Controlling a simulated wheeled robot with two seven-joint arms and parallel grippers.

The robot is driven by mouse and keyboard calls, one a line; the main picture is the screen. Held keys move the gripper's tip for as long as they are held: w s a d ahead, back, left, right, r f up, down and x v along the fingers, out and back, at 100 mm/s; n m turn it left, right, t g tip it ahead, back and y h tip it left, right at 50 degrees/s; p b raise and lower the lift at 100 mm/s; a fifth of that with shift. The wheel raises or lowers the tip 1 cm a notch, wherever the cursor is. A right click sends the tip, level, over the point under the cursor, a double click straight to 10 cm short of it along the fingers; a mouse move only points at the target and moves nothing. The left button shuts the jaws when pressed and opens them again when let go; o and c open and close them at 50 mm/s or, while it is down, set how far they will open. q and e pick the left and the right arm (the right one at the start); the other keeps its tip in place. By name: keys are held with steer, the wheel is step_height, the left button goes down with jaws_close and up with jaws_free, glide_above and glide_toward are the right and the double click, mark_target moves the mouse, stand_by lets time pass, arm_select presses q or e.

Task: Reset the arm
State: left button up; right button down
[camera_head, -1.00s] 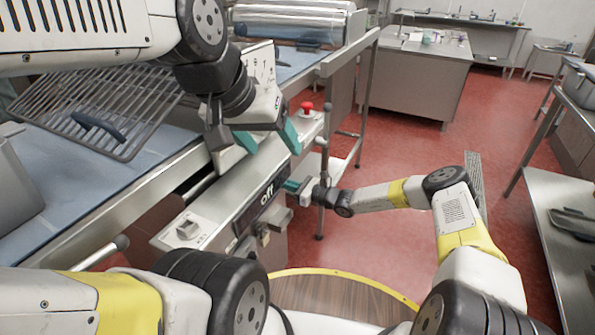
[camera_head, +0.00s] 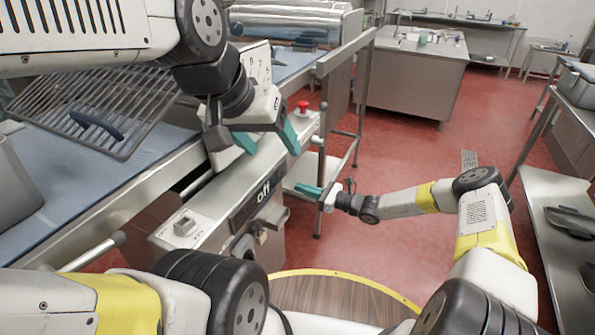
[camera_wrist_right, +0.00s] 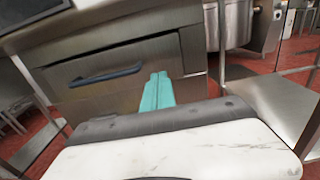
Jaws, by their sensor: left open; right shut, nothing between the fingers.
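My left gripper (camera_head: 267,140) is open and empty in the head view, above the front rail of the machine, with its teal fingers spread apart. My right gripper (camera_head: 308,192) is lower and to the right, with its teal fingers together and nothing between them. It is in the open space beside the machine's control panel (camera_head: 262,192), which reads "off", and does not touch it. In the right wrist view the shut teal fingers (camera_wrist_right: 157,92) point toward a steel front with a dark blue handle.
A wire rack (camera_head: 100,105) lies on the blue belt (camera_head: 60,180) at the left. A red button (camera_head: 303,107) and a steel frame stand just beyond my left gripper. A steel shelf (camera_head: 570,225) is at the right. The red floor between is clear.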

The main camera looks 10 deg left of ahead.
steer(key=s+d+r+n+g+h, duration=0.2)
steer(key=s+d+r+n+h, duration=0.45)
steer(key=r, duration=0.55)
steer(key=s+d+r+n+g+h, duration=0.3)
steer(key=s+d+r+n, duration=0.5)
steer(key=r+n, duration=0.3)
steer(key=s+d+r+n+t+h, duration=0.2)
steer(key=s+d+r, duration=0.4)
steer(key=s, duration=0.3)
steer(key=s+d+r+n+t+h, duration=0.2)
steer(key=s+d+r+t+h, duration=0.1)
steer(key=s+d+r, duration=0.4)
step_height(320, 180, up, 2)
steer(key=s+t, duration=0.1)
steer(key=s, duration=0.2)
steer(key=shift+d+t+h, duration=0.3)
steer(key=shift+h, duration=0.05)
steer(key=shift+w, duration=0.1)
